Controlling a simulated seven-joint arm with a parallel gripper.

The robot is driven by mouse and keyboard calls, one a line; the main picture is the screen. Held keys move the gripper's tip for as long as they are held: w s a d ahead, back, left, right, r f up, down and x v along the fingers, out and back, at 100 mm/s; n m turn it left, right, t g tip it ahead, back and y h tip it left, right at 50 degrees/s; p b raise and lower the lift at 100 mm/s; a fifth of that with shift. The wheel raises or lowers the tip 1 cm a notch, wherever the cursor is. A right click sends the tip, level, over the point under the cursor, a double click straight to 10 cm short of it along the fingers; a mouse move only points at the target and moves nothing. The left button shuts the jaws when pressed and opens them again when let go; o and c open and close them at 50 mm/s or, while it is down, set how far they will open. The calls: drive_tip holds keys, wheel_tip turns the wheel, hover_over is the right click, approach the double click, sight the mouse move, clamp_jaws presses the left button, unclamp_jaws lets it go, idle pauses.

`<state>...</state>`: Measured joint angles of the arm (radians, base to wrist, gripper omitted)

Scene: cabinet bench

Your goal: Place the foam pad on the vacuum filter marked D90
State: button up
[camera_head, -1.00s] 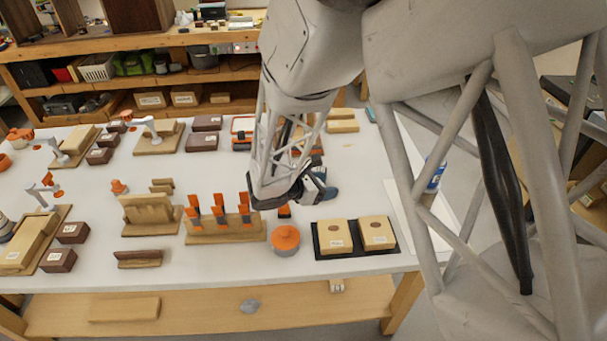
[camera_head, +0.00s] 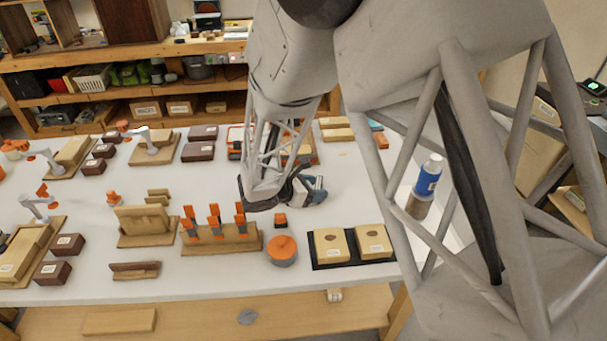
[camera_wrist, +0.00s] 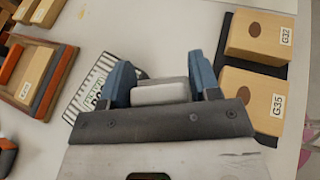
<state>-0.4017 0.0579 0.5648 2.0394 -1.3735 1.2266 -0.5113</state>
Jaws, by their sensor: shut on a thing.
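My gripper (camera_wrist: 160,82) is shut on a pale grey block, which looks like the foam pad (camera_wrist: 160,95), between its two blue fingers. The pad's lower part is hidden by the gripper body. Just beyond and left of the pad, a black-and-white striped panel (camera_wrist: 92,84) lies on the table. Its printed label seems to end in D90 and is partly covered by the left finger. I cannot tell whether the pad touches the panel. In the head view my gripper (camera_head: 314,188) is low over the table's right half, and the pad and panel cannot be made out.
A black tray (camera_wrist: 243,62) with wooden blocks marked G32 (camera_wrist: 258,36) and G35 (camera_wrist: 250,98) is on the right. An orange-edged wooden tray (camera_wrist: 52,80) is on the left. An orange-lidded grey jar (camera_head: 282,250) and a clip rack (camera_head: 222,240) stand nearer the front edge.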

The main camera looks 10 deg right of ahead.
drive_tip(key=w, duration=0.4)
drive_tip(key=w+a, duration=0.1)
drive_tip(key=w, duration=0.3)
drive_tip(key=w+f, duration=0.1)
drive_tip(key=w, duration=0.3)
drive_tip(key=shift+w+a+f, duration=0.1)
drive_tip(key=shift+w+a, duration=0.05)
drive_tip(key=shift+a, duration=0.15)
drive_tip(key=shift+f, duration=0.1)
drive_tip(key=shift+f, duration=1.65)
drive_tip(key=shift+f, duration=0.1)
drive_tip(key=o, duration=0.9)
drive_tip(key=v, duration=1.2)
